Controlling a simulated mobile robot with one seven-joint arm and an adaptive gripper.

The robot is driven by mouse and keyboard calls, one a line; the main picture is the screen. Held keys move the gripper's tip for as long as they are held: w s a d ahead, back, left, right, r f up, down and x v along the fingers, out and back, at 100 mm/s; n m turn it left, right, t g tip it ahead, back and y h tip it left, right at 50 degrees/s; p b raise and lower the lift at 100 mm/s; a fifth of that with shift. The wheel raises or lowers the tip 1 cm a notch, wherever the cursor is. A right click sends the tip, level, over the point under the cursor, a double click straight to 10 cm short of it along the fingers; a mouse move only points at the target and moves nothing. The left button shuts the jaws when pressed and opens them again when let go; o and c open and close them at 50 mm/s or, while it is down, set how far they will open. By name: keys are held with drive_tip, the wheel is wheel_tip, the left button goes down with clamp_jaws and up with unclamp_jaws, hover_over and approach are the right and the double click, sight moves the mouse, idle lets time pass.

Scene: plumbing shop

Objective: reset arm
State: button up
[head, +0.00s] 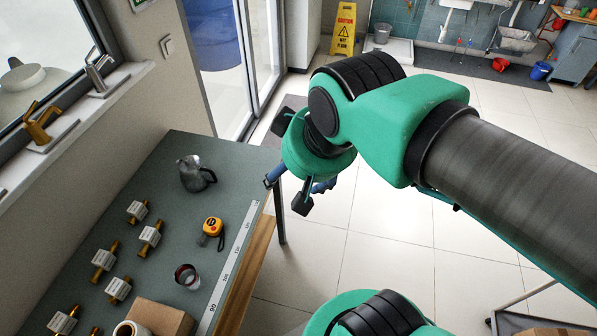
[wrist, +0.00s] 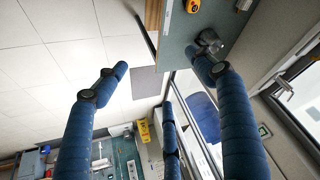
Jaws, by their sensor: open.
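My gripper (wrist: 157,76) shows in the wrist view as blue segmented fingers spread wide apart, with nothing between them. In the head view, blue fingers of my gripper (head: 298,183) show partly below the green wrist, near the right edge of the worktable (head: 165,150). The rest of the gripper is hidden by my arm. A grey metal pitcher (head: 196,175) stands on the table to its left. In the wrist view the pitcher (wrist: 208,42) appears by the tip of the right finger; I cannot tell whether they touch.
A windowsill with taps (head: 40,125) borders the left. Open tiled floor (head: 390,245) lies right.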

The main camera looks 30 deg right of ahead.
drive_tip(key=shift+s+d, duration=0.15)
drive_tip(key=shift+s, duration=0.35)
drive_tip(key=shift+f, duration=0.1)
wheel_tip(320, 180, down, 5)
drive_tip(key=b, duration=0.5)
drive_tip(key=shift+f, duration=0.1)
idle(1.0)
